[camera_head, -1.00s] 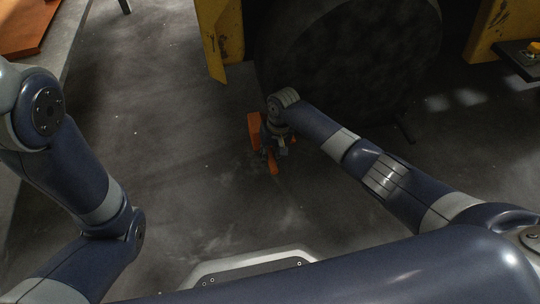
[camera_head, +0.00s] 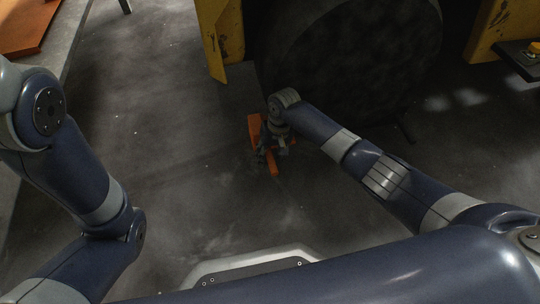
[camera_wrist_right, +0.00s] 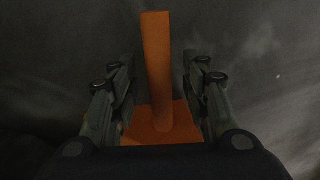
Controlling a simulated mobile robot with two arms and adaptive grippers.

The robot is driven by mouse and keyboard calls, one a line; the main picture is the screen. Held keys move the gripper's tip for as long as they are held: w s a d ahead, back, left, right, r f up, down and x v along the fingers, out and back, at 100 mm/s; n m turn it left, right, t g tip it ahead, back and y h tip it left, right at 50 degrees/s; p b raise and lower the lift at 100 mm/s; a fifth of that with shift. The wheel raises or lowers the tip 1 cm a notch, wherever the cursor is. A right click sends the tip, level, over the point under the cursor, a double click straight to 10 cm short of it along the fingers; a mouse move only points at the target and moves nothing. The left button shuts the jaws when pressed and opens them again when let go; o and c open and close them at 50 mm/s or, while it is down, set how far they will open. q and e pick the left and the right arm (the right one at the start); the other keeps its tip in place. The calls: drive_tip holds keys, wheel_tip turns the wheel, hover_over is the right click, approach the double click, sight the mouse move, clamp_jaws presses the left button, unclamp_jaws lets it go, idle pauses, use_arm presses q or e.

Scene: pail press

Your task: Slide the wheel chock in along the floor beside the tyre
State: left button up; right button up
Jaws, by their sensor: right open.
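The orange wheel chock (camera_head: 254,128) is on the floor at the near left side of the big dark tyre (camera_head: 350,60) in the head view. My right gripper (camera_head: 270,153) is down at the chock and partly hides it. In the right wrist view the chock's upright orange bar (camera_wrist_right: 157,60) stands between the two fingers, with its flat base (camera_wrist_right: 165,133) below. The fingers are open, one on each side of the bar, with gaps showing. Of my left side only arm links show; its gripper is out of view.
A yellow body panel (camera_head: 222,40) hangs down left of the tyre. Another yellow part (camera_head: 495,35) and a dark ledge (camera_head: 520,60) are at right. The grey floor (camera_head: 175,120) left of the chock is clear.

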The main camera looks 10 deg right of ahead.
wheel_tip(320, 180, up, 12)
drive_tip(key=d, duration=0.1)
drive_tip(key=shift+d+f, duration=0.25)
drive_tip(key=shift+d, duration=0.1)
drive_tip(key=shift+s, duration=0.1)
